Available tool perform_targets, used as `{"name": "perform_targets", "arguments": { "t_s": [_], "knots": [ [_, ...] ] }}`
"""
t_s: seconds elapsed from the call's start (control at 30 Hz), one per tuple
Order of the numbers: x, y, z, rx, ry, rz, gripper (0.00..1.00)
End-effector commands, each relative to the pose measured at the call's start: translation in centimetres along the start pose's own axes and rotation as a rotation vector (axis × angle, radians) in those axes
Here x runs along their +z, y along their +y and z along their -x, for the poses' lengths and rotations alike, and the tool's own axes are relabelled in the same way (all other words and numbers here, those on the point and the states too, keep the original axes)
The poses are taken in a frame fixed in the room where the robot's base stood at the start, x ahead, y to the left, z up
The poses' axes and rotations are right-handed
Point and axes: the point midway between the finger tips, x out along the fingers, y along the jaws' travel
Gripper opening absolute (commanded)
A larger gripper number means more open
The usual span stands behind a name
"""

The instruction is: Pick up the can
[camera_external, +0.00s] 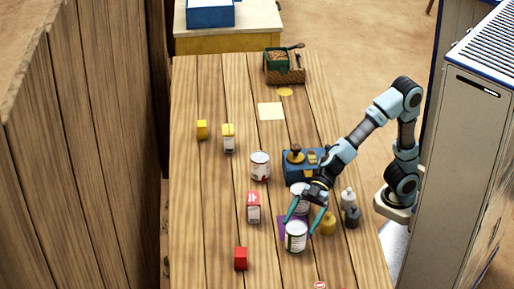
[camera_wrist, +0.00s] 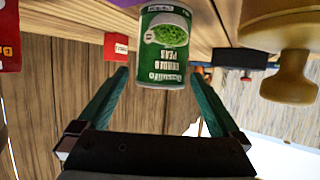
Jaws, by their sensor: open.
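A can (camera_external: 296,236) with a white and green label stands upright near the front of the wooden table, at the edge of a purple mat. In the wrist view the picture is upside down, and the green peas can (camera_wrist: 165,45) shows just beyond and between my fingertips. My gripper (camera_external: 302,219) reaches down over the table from the right, its teal fingers spread close to the can. In the wrist view the gripper (camera_wrist: 160,74) is open and empty. Whether the fingers touch the can is not clear.
Another can (camera_external: 260,165) stands farther back; one more is partly hidden behind my gripper. A red-and-white carton (camera_external: 254,207) and a red block (camera_external: 241,258) stand left. A blue box (camera_external: 301,168) lies behind.

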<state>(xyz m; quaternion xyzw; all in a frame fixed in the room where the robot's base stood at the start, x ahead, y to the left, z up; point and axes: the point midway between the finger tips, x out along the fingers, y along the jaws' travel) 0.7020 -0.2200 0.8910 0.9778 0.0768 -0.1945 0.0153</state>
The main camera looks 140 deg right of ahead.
Motion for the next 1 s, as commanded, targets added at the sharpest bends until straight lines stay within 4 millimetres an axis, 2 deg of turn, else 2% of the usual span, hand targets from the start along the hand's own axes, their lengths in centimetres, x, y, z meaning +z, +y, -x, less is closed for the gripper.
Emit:
{"name": "perform_targets", "arguments": {
  "t_s": [0.03, 0.27, 0.53, 0.87, 1.0],
  "knots": [
    [0.3, 0.0, -0.8, -0.001, -0.001, 0.0, 1.0],
    [0.2, -0.1, -2.5, -0.001, 0.0, 0.0, 1.0],
    [0.2, -0.2, -6.3, -0.002, 0.0, 0.001, 1.0],
    [-0.1, -0.1, -6.8, 0.001, 0.0, 0.0, 1.0],
    [-0.1, -0.1, -6.8, 0.001, 0.0, 0.0, 0.84]
  ]
}}
